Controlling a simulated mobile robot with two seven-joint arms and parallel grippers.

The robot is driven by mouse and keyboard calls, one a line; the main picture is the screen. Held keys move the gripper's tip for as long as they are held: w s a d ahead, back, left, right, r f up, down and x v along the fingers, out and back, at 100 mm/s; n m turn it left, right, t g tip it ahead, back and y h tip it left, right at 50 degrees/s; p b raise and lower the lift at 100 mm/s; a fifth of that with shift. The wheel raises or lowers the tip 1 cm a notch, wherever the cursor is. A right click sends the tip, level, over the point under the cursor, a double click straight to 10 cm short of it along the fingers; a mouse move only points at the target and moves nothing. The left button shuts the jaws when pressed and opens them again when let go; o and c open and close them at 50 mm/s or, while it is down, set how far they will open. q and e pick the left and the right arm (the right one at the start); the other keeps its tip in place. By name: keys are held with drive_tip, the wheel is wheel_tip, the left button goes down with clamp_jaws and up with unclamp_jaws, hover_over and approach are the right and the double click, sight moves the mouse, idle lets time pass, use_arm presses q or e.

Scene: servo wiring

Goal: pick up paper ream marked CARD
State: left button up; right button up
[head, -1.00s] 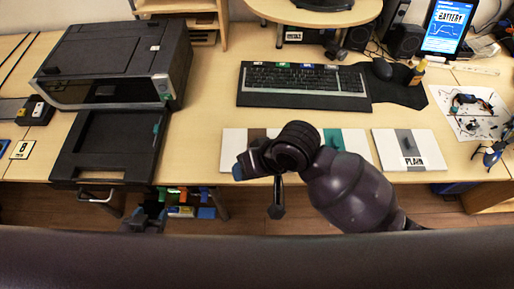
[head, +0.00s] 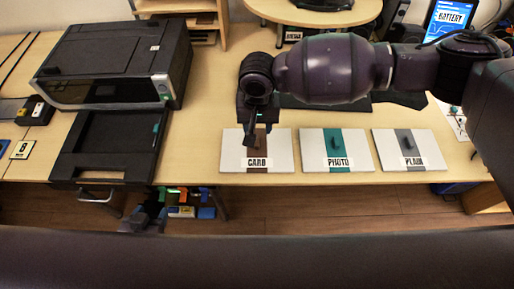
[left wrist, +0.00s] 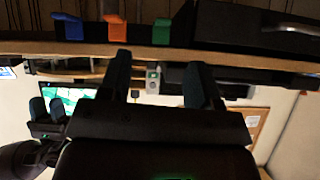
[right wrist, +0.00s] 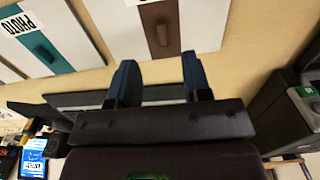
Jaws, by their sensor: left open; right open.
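The CARD ream (head: 284,152) is a white slab with a brown band, a small brown tab and a CARD label, at the left of three reams on the table's front. I cannot tell the exact height gap. My left gripper (head: 143,222) is low, in front of the table edge; the left wrist view shows its fingers (left wrist: 160,75) apart and empty.
The PHOTO ream (head: 312,152) with a teal band and the PLAIN ream (head: 430,152) with a grey band lie to the right. The printer (head: 120,65) with its open tray (head: 75,150) stands left. The keyboard lies behind, partly hidden by my right arm.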

drive_tip(key=b, duration=0.1)
hover_over(257, 145)
drive_tip(key=f, duration=0.5)
drive_tip(key=shift+s+d, duration=0.2)
drive_tip(key=shift+s, duration=0.05)
drive_tip(key=shift+a+f, duration=0.1)
drive_tip(key=shift+f, duration=0.4)
drive_tip(key=f+b, duration=0.1)
drive_tip(key=f, duration=0.3)
drive_tip(key=shift+w+a+f+b, duration=0.15)
drive_tip(key=shift+w+f+b, duration=0.1)
drive_tip(key=shift+b, duration=0.15)
clamp_jaws()
